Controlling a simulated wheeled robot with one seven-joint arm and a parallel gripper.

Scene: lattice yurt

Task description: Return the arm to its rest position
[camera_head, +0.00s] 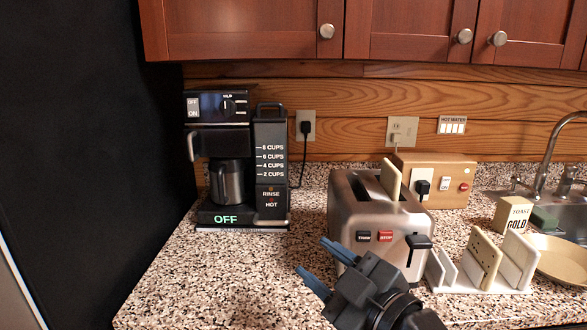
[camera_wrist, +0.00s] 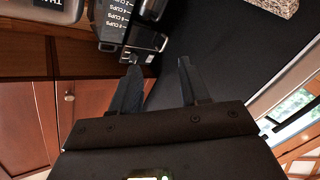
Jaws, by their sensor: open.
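My gripper (camera_head: 318,268) is open and empty in the head view, its two blue-grey fingers apart. It points up and to the left in front of the toaster, at the counter's lower middle. In the wrist view my gripper (camera_wrist: 158,82) also shows with a clear gap between its fingers. The rest of my arm runs out of the bottom of the head view.
A steel toaster (camera_head: 350,210) with a bread slice (camera_head: 390,178) stands just behind my gripper. A coffee maker (camera_head: 270,150) is at left. A toast rack (camera_head: 445,272), a plate (camera_head: 560,262) and a sink (camera_head: 565,218) are at right. The counter's left front (camera_head: 220,275) is clear.

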